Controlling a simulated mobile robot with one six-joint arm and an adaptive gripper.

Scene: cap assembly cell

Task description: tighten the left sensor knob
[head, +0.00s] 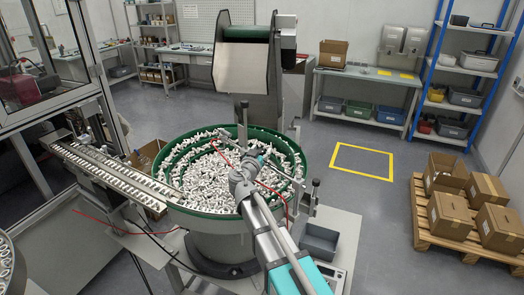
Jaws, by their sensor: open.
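A round green-rimmed feeder bowl (178,205) full of small white parts stands at the centre of the head view. An upright post with a dark knob-like top (243,104) rises at the bowl's far side. A second small post with a knob (315,183) stands at the bowl's right rim. I cannot tell for sure which is the left sensor knob, or whether either is loose. My arm reaches up from the bottom over the bowl. My gripper (262,155) is small and partly hidden by my wrist; it is open and appears apart from both posts.
A metal chute (110,172) leads left from the bowl. A hopper (242,75) stands behind it. A grey bin (320,241) sits at the bowl's lower right. Thin red lines cross the bowl area. Boxes on a pallet (428,240) stand right; floor around the yellow outline (362,147) is clear.

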